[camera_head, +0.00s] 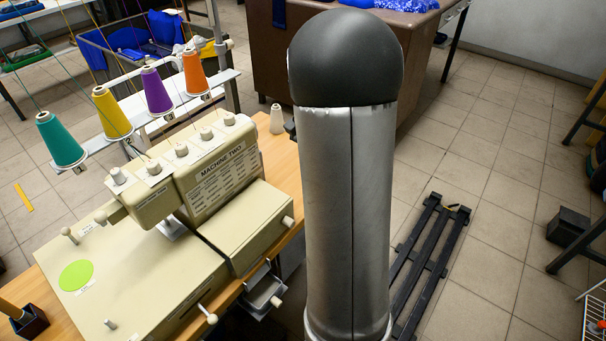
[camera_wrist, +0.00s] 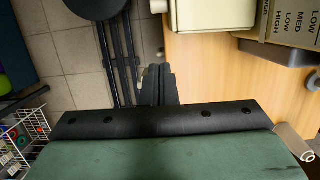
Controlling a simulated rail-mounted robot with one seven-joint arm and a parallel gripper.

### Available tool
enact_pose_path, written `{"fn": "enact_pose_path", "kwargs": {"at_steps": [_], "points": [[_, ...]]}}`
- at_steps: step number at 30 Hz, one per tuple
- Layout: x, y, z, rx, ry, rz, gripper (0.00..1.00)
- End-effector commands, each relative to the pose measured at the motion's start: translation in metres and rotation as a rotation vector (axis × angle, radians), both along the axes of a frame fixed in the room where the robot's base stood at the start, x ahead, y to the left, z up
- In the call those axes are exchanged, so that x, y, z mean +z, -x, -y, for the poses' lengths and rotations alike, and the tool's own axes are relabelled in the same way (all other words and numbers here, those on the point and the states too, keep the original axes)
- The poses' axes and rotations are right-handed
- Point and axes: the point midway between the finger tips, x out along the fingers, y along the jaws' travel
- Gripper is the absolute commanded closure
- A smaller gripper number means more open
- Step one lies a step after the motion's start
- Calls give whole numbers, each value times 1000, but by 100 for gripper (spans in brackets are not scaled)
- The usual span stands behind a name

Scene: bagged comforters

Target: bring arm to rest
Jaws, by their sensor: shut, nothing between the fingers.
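My gripper (camera_wrist: 158,84) shows in the wrist view. Its two dark fingers are shut together, with nothing between them. They point out past the black bar at the bottom of the view, over the edge of the wooden table (camera_wrist: 205,92) and the tiled floor. In the head view my grey arm with its dark rounded cap stands upright in the middle and hides what lies behind it. My gripper does not show there.
A beige sewing machine (camera_head: 248,220) marked "MACHINE TWO" stands on the table left of my arm, with colored thread cones such as the purple one (camera_head: 157,91). A black slatted stand (camera_head: 432,262) lies on the floor at right. A white wire basket (camera_wrist: 22,137) is at lower left.

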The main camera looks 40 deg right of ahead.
Motion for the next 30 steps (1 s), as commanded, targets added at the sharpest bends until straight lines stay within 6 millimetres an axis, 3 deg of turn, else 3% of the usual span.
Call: {"fn": "enact_pose_path", "kwargs": {"at_steps": [7, 10, 14, 18, 21, 25, 30], "points": [[4, 0, 1, 1, 1, 1, 100], [9, 2, -13, 51, 3, 13, 100], [22, 18, -70, 276, 16, 61, 100], [30, 62, -149, 662, 53, 132, 100], [27, 99, -188, 921, 85, 174, 100], [19, 137, -215, 1166, 124, 207, 100], [13, 156, -226, 1296, 148, 222, 100]]}}
